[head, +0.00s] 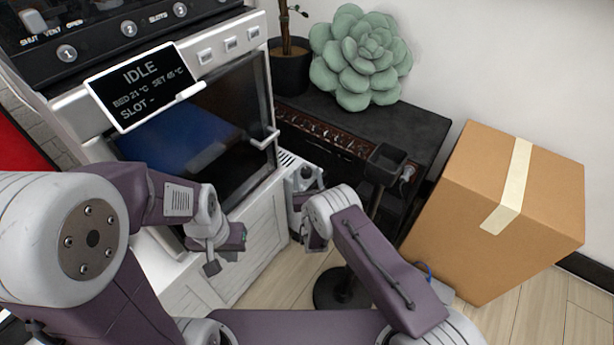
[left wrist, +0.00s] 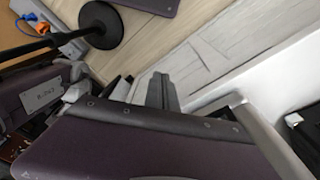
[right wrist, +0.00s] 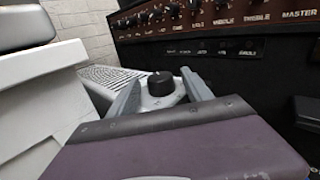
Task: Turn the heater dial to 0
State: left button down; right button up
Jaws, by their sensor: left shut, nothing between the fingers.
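The heater (head: 287,158) is a light grey box with a slotted top, between the white cabinet and the black amplifier. In the right wrist view its black round dial (right wrist: 160,85) has a small pale mark on top; I cannot read a number there. My right gripper (right wrist: 159,77) is open, with one finger on each side of the dial and small gaps showing. In the head view, my right gripper (head: 304,198) is at the heater, partly hidden by my arm. My left gripper (head: 224,250) is shut and empty before the white cabinet; its fingers show in the left wrist view (left wrist: 160,91).
A black amplifier (head: 420,125) with a brown knob panel stands behind the dial. A black stand with a round base (head: 342,290) is close to my right arm. A cardboard box (head: 500,210) stands at the right. The machine with the IDLE screen (head: 143,86) is at the left.

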jog(key=s+p, duration=0.4)
jog(key=s, duration=0.5)
jog(key=shift+d+p, duration=0.3)
jog(key=shift+d, duration=0.15)
